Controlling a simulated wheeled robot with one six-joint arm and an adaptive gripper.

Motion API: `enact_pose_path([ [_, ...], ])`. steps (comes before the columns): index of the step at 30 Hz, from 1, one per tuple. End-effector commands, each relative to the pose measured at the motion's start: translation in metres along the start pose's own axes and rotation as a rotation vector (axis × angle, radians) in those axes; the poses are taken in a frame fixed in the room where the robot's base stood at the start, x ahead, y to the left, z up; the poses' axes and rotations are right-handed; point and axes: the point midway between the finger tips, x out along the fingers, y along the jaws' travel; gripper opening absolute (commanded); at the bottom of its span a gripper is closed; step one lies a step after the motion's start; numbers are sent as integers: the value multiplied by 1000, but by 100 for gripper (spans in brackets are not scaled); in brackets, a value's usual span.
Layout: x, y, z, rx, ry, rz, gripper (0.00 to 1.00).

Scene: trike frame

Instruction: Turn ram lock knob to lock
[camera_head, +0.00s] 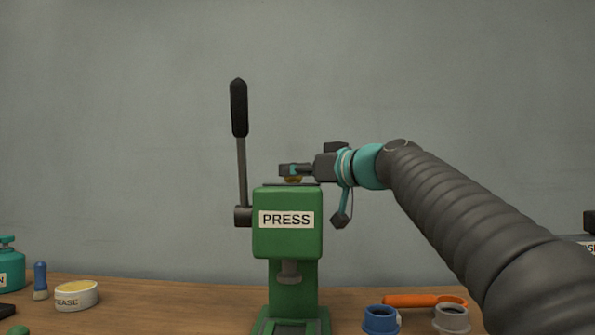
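The green press (288,240) with a white "PRESS" label stands on the wooden bench in the middle of the view. The press ram (290,270) points down below the head.
The black-gripped press lever (239,110) stands upright left of the head. A blue cup (381,320), a grey cup (452,319) and an orange tool (420,300) are at lower right. A grease tin (77,296) and a blue-handled brush (40,280) are at left.

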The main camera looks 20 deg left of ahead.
Motion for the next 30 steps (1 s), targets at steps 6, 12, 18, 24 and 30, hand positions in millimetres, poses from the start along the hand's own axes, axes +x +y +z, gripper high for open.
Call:
enact_pose_path([
  [6, 0, 1, 1, 1, -1, -12, 3],
  [12, 2, 4, 1, 3, -2, -118, 3],
  [18, 2, 6, -3, 3, -2, -273, 3],
  [24, 2, 6, -2, 1, -1, -379, 3],
  [30, 1, 5, 0, 0, 1, -400, 3],
])
